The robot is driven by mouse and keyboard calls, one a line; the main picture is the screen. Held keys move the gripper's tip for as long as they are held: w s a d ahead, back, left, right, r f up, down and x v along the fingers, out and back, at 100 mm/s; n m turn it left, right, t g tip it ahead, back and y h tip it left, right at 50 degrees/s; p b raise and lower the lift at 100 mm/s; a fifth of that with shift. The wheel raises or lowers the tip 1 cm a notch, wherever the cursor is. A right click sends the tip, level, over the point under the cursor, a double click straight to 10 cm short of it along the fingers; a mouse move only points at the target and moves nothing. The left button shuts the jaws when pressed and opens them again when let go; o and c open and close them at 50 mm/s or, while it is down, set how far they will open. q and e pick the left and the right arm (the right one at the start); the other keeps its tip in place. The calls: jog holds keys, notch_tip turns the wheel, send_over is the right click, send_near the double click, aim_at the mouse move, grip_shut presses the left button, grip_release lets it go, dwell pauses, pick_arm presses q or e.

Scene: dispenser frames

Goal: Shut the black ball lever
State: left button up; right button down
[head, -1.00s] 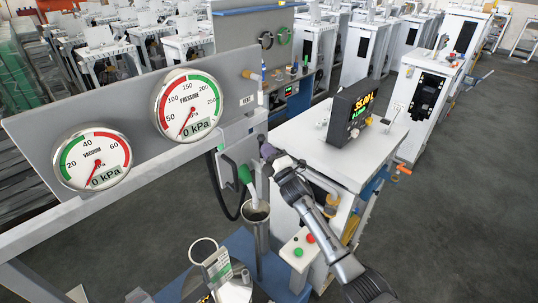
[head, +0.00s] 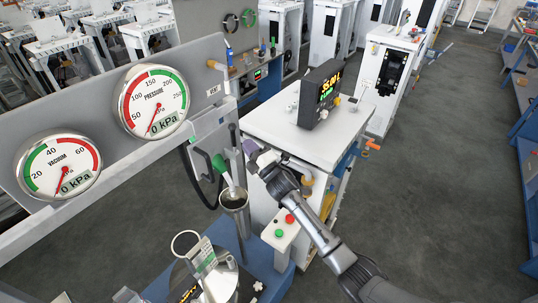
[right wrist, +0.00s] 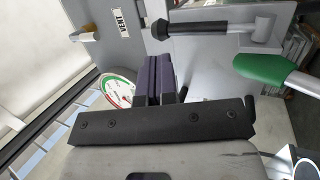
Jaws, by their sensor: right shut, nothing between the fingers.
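A black lever grip (right wrist: 195,28) with a thin metal rod runs to a grey bracket on the panel in the right wrist view. It lies across the picture, just beyond my right fingers. My right gripper (head: 250,147) is shut and empty, beside the panel's lower fittings in the head view. Its purple fingers also show in the right wrist view (right wrist: 158,78), below and left of the black grip. I cannot tell if they touch it. My left gripper is not in view.
A green handle (head: 220,165) slants above a metal cup (head: 234,198), close to my right gripper. Pressure (head: 154,101) and vacuum (head: 58,168) gauges sit on the panel. A white cabinet (head: 290,135) with a display stands right. A button box (head: 281,228) is below.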

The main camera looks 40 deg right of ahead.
jog(key=s+b, duration=0.1)
jog(key=s, duration=0.7)
jog(key=shift+s, duration=0.35)
